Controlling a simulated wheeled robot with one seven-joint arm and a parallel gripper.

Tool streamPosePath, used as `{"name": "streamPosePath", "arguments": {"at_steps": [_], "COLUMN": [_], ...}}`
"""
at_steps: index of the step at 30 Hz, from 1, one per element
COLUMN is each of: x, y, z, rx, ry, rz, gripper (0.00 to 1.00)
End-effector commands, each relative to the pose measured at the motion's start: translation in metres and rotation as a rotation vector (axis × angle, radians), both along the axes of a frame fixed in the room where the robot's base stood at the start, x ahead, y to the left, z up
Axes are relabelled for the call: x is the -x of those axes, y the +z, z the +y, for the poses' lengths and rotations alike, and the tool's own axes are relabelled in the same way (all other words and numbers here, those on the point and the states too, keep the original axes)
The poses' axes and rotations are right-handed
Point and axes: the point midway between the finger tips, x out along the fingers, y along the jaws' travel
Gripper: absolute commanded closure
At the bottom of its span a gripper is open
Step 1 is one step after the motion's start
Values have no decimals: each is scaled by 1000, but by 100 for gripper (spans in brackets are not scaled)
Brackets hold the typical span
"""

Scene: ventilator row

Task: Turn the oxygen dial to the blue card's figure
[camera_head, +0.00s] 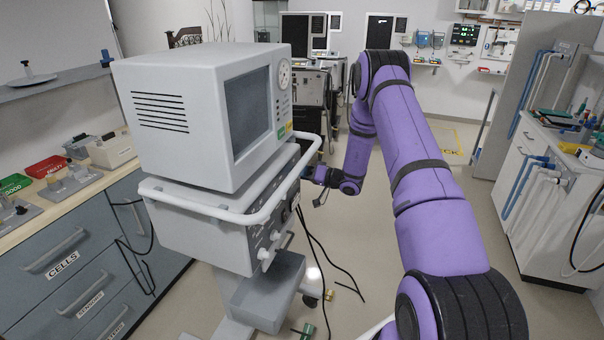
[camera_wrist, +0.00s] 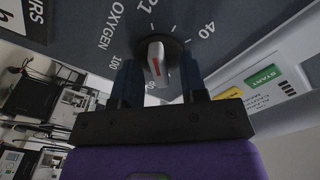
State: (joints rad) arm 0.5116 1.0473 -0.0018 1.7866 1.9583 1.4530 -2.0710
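The oxygen dial (camera_wrist: 157,55) is a pale knob with a red mark on a dark round base, on a grey panel lettered OXYGEN. The figures 21, 40 and 100 show around it. The red mark is on the knob's near part; I cannot tell which figure it indicates. My gripper (camera_wrist: 160,70) has its dark fingers on either side of the knob, apart, with a gap visible at the right. In the head view my gripper (camera_head: 314,174) is at the front of the ventilator (camera_head: 200,232), seen edge-on, so the dial is not clear there. I see no blue card.
A white rail (camera_head: 225,213) runs around the ventilator below its monitor (camera_head: 180,120). Dark cables (camera_head: 325,255) hang below my gripper.

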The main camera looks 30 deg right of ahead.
Motion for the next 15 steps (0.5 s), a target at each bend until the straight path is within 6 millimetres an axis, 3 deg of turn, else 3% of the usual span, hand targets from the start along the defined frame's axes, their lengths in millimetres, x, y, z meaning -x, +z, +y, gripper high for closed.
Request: {"name": "streamPosePath", "arguments": {"at_steps": [1,6,15], "x": [0,0,0], "y": [0,0,0], "z": [0,0,0], "rx": [0,0,-12], "ry": [0,0,1], "rz": [0,0,10], "gripper": [63,100,100]}}
